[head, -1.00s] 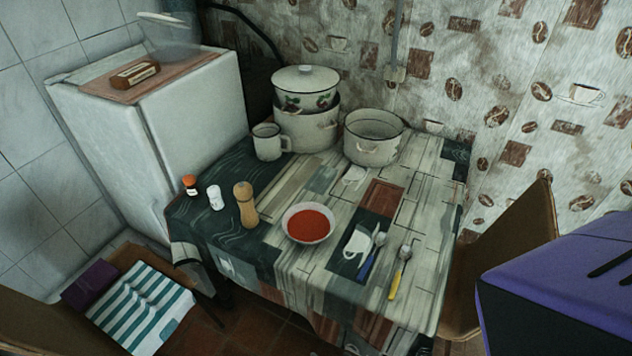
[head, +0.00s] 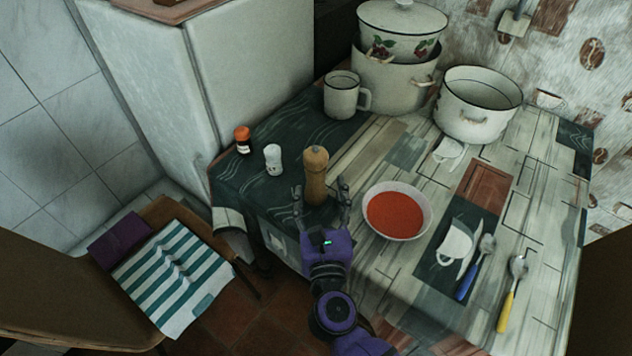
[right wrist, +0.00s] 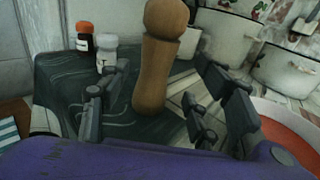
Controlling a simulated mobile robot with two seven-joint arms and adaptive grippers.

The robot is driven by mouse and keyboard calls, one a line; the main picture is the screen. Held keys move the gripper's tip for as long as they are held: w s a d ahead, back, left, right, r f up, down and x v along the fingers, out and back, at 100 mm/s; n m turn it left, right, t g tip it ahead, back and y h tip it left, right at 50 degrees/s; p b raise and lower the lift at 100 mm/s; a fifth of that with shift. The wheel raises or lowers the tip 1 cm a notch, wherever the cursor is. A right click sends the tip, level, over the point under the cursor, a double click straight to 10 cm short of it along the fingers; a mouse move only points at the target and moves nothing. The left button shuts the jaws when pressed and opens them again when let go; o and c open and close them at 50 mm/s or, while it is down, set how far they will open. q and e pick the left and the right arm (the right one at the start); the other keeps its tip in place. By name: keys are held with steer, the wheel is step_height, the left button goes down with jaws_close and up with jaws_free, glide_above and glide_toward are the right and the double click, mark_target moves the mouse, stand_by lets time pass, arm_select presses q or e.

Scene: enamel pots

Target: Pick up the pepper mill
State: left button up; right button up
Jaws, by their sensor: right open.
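The wooden pepper mill (head: 316,176) stands upright on the table near its front left part. It also shows large in the right wrist view (right wrist: 157,75), between the fingers. My right gripper (head: 322,196) is open, with its fingers spread on either side of the mill's lower body. In the right wrist view the open fingers (right wrist: 155,108) have visible gaps to the mill on both sides. My left gripper is not in view.
A bowl of red soup (head: 397,212) stands close right of my right gripper. A white shaker (head: 273,158) and an orange-capped bottle (head: 243,141) stand left of the mill. A mug (head: 342,97) and pots (head: 478,107) stand behind. Spoons (head: 513,292) lie at right.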

mark_target(316, 186)
steer(key=w, duration=0.3)
steer(key=w+a, duration=0.1)
steer(key=w, duration=0.1)
steer(key=shift+w+f, duration=0.25)
steer(key=c, duration=1.4)
